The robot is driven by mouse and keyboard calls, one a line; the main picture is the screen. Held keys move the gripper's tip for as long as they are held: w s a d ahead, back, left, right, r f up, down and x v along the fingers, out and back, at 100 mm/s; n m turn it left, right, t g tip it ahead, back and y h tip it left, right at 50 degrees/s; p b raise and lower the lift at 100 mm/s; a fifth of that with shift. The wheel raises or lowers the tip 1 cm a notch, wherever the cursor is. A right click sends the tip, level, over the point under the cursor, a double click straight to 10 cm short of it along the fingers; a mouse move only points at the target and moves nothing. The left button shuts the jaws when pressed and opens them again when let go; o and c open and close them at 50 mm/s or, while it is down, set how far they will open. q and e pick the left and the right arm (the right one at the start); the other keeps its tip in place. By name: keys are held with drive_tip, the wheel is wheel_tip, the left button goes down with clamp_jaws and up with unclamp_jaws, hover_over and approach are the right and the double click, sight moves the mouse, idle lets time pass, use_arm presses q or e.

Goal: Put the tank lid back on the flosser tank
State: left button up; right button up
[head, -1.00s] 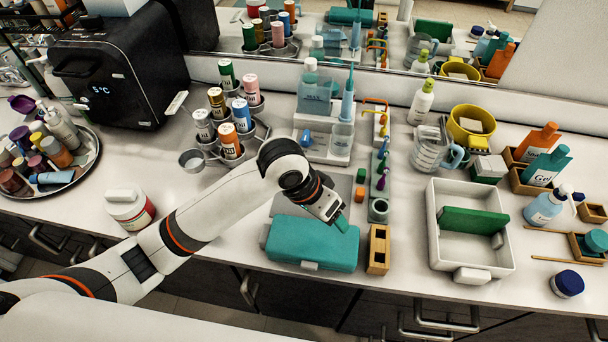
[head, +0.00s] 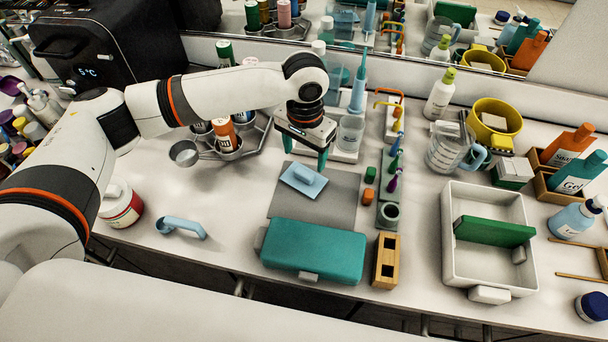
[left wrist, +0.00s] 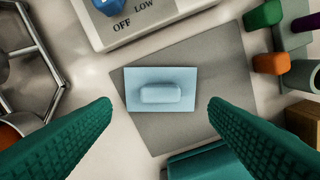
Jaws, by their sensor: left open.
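The tank lid (head: 303,180) is a light blue plate with a raised grip bar. It lies flat on a grey mat (head: 338,205); the left wrist view shows the lid (left wrist: 160,78) near the picture's middle. My left gripper (head: 304,157) is open and empty above the lid. Its teal fingers (left wrist: 159,104) are apart, one to each side of the lid in the wrist view. The flosser tank (head: 337,77), translucent blue, stands on the white flosser base (left wrist: 120,25) at the back, partly hidden by my arm. My right gripper is out of view.
A teal case (head: 313,250) lies in front of the mat. A brush stand (head: 391,185) and small blocks stand to its right. A metal can rack (head: 240,150) is behind left. A light blue handle-shaped piece (head: 181,228) lies on clear counter at left.

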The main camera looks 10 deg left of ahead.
sight(304, 172)
use_arm(q)
drive_tip(key=shift+s+f+p, duration=0.15)
drive_tip(key=shift+f+p, duration=0.45)
drive_tip(key=shift+f, duration=2.65)
drive_tip(key=shift+c, duration=0.2)
drive_tip(key=c, duration=1)
